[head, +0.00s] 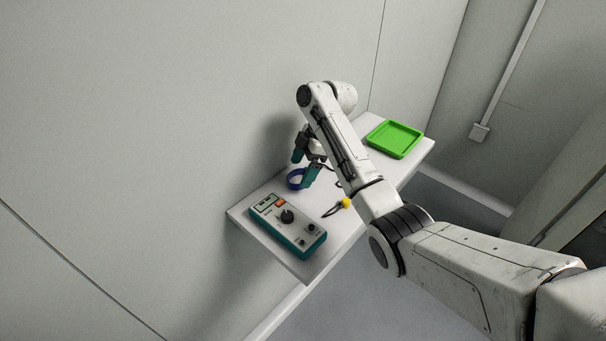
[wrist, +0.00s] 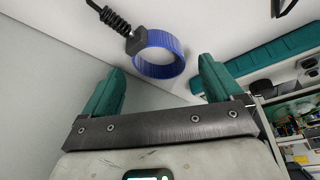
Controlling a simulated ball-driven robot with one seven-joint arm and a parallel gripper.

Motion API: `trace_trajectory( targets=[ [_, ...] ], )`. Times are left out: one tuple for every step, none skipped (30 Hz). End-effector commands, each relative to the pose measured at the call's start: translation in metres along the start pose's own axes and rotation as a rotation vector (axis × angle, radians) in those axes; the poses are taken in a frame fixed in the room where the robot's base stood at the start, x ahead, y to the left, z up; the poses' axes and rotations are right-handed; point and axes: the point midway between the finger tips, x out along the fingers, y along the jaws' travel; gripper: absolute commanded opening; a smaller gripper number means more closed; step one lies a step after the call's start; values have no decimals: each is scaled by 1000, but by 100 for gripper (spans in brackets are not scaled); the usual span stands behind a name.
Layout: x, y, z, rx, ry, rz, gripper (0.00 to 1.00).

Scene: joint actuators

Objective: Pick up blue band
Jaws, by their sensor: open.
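The blue band (head: 295,179) is a ring on the white shelf, just behind the grey and teal device. In the wrist view the blue band (wrist: 178,62) has a dark clip and a coiled black cord at its upper left. My gripper (head: 307,164) is above the shelf near the band, with teal fingers. In the wrist view my gripper (wrist: 160,82) is open and empty. The band appears ahead of the gap between the fingers, apart from both.
A teal and grey device (head: 288,226) with a knob stands at the shelf's near end. A yellow item (head: 346,202) with a black cord lies near the shelf's right edge. A green tray (head: 395,138) is at the far end. A wall runs along the left.

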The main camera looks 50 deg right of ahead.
Motion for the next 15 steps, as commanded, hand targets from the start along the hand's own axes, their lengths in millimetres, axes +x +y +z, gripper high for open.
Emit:
trace_trajectory(
  targets=[
    [6,0,-1,1,-1,-4,92],
    [10,0,-1,1,-1,-2,92],
    [15,0,-1,1,-1,-3,92],
    [18,0,-1,1,-1,-2,92],
    [20,0,-1,1,-1,0,92],
    [22,0,-1,0,-1,0,92],
    [23,0,0,0,-1,0,92],
    [24,0,0,0,-1,0,92],
    [24,0,0,0,-1,1,92],
    [24,0,0,0,-1,1,92],
    [24,0,0,0,-1,1,92],
    [24,0,0,0,0,1,92],
    [24,0,0,0,0,1,92],
    [24,0,0,0,0,1,91],
    [24,0,0,0,0,1,88]
  ],
)
